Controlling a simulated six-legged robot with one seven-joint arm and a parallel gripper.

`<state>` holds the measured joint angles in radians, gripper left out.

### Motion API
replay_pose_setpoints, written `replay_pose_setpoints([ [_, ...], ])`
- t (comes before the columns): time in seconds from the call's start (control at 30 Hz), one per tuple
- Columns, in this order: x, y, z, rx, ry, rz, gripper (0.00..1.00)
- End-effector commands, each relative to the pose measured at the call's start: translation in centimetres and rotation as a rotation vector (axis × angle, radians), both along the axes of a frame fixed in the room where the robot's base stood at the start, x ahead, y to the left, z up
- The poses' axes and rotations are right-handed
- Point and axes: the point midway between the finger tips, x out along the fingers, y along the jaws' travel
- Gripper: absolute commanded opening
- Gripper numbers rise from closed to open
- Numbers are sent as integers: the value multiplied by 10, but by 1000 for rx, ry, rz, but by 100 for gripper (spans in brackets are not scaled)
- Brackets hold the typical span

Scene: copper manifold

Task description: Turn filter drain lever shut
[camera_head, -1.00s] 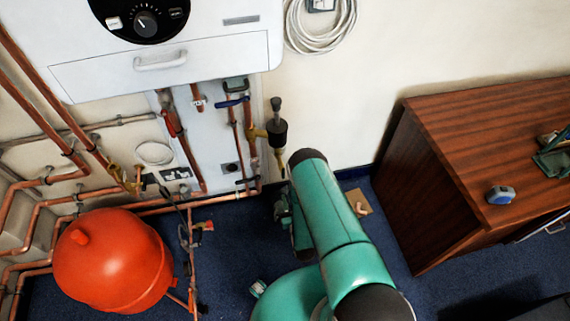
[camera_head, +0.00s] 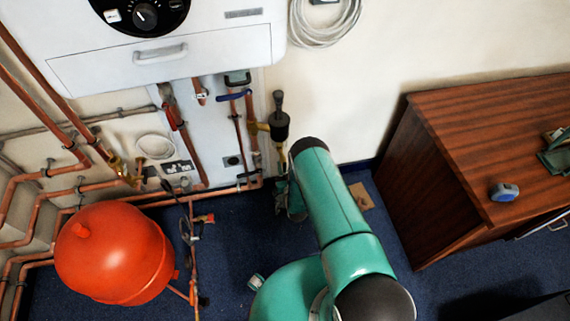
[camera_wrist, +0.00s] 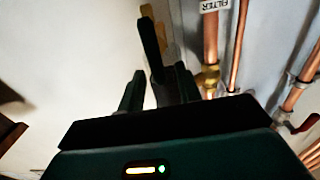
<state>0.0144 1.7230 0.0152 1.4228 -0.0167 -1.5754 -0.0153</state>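The black filter body (camera_head: 279,125) stands on the pipework below the boiler, with brass fittings beside and under it. My gripper (camera_head: 287,192) is just below it, largely hidden by my green arm. In the wrist view my gripper (camera_wrist: 159,88) has its two dark fingers apart. A long dark bar (camera_wrist: 150,42), which looks like the drain lever, rises between and beyond the fingers, with yellow brass behind it. I cannot tell whether the fingers touch it.
A blue-handled valve (camera_head: 234,96) is left of the filter. An orange vessel (camera_head: 115,253) stands at left and a wooden cabinet (camera_head: 430,190) at right.

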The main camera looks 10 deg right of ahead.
Motion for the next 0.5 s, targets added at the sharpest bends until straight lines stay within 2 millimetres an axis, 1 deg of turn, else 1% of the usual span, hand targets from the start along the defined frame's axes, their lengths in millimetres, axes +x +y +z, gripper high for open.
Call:
replay_pose_setpoints([
  [0.03,6,0,0,0,-1,0,34],
  [0.13,12,-1,0,0,-1,0,34],
  [0.4,14,-1,0,0,0,0,34],
  [0.43,14,-1,0,0,0,0,30],
  [0.5,14,-1,0,0,0,0,16],
])
